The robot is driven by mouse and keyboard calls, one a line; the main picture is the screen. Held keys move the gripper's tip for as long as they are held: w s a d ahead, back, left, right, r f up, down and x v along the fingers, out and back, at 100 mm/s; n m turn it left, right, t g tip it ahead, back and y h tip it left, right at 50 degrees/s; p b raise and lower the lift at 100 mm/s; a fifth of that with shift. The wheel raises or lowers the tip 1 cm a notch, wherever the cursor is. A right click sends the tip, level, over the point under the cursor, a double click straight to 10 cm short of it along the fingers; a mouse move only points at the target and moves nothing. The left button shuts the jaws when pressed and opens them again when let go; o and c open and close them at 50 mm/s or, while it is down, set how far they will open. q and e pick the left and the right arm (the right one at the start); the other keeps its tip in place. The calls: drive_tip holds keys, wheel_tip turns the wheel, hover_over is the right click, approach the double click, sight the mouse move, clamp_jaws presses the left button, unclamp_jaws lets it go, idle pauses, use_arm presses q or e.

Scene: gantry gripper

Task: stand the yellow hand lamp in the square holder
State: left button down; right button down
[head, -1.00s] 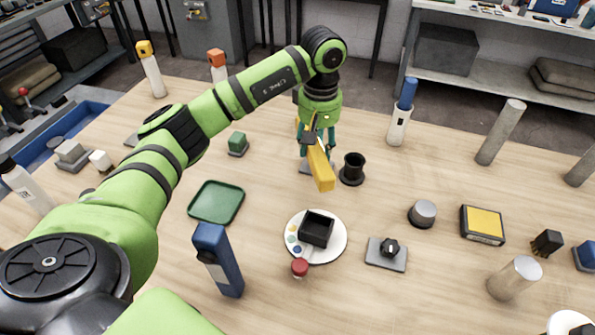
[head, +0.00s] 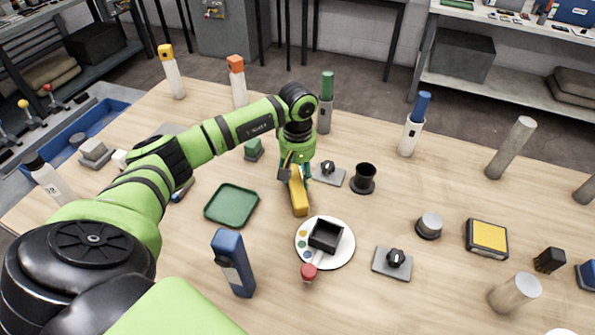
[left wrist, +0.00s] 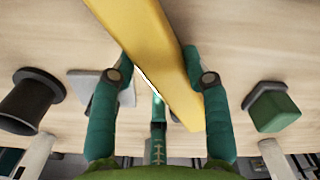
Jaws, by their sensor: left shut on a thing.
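The yellow hand lamp (head: 298,195) is a long yellow bar, held tilted above the table with its lower end toward me. My left gripper (head: 291,168) is shut on it. In the left wrist view the lamp (left wrist: 160,60) runs diagonally between the two teal fingers of the gripper (left wrist: 160,85). The square holder (head: 325,235) is a black open-topped box on a white round plate (head: 342,258) with coloured dots. It lies just right of the lamp's lower end and nearer to me, apart from it. My right gripper is not in view.
A black round holder (head: 364,178) and a grey plate with a knob (head: 328,173) stand right of the gripper. A green tray (head: 231,206) lies left. The table between tray and plate is clear.

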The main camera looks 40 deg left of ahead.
use_arm(q)
drive_tip(key=shift+f, duration=0.2)
drive_tip(key=c, duration=0.6)
unclamp_jaws()
drive_tip(key=shift+r, duration=0.15)
